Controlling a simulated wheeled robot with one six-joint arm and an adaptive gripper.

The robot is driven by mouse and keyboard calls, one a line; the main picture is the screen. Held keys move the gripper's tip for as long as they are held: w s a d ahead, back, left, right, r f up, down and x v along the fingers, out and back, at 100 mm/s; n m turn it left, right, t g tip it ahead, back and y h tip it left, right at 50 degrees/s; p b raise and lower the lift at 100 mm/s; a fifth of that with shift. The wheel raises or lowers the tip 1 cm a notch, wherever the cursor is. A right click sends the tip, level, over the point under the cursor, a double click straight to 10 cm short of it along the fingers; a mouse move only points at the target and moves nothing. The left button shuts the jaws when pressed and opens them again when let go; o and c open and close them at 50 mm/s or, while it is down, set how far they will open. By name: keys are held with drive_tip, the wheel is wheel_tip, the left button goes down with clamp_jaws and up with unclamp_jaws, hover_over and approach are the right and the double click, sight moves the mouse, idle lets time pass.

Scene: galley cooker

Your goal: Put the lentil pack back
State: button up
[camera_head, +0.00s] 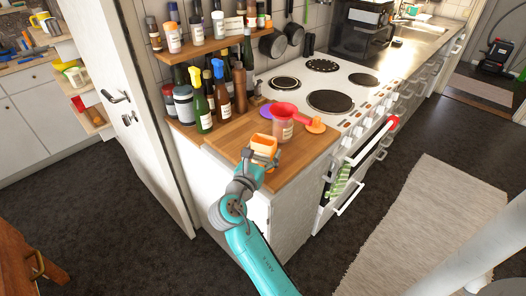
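An orange pack with a pale top (263,142), which looks like the lentil pack, is at the front of the wooden counter beside the cooker. My gripper (263,157) is right at the pack, its fingers at the pack's lower part. The fingers are small here and partly merge with the pack, so I cannot tell whether they are closed on it, or whether the pack touches the counter. My teal arm reaches up from the bottom of the view.
A reddish jar (282,125) stands just right of the pack, with an orange spoon-like utensil (316,125) beside it. Several bottles (203,105) crowd the counter's back left, under a wooden shelf (205,46) of jars. The cooker (345,84) is to the right.

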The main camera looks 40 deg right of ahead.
drive_tip(key=shift+o, duration=1.1)
drive_tip(key=shift+r, duration=0.2)
drive_tip(key=v, duration=1.2)
